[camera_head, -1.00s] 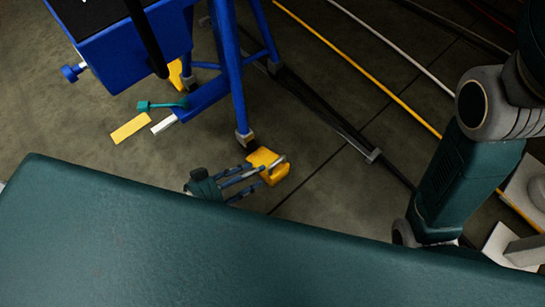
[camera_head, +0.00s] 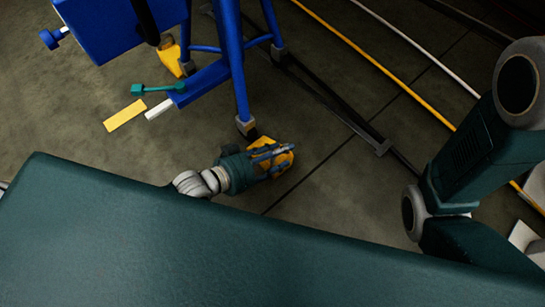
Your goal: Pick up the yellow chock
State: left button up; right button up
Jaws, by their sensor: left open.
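A yellow chock (camera_head: 285,163) lies on the floor near the foot of a blue stand leg. My left gripper (camera_head: 274,157) is open and is at this chock, its fingers overlapping it in the camera_head view. The gripper hides part of the chock, and I cannot tell whether the fingers touch it. A second yellow chock (camera_head: 172,58) is by another stand foot at the upper left. My right gripper is out of view.
The blue stand (camera_head: 236,75) rises just behind the near chock. A teal-handled tool (camera_head: 158,89) and a flat yellow strip (camera_head: 125,115) are at the left. A yellow cable (camera_head: 390,68) and a dark floor rail (camera_head: 335,108) run at the right.

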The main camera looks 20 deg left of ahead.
pick_arm(q)
grip_shut()
jog(key=shift+r, duration=0.15)
jog(key=shift+r, duration=0.1)
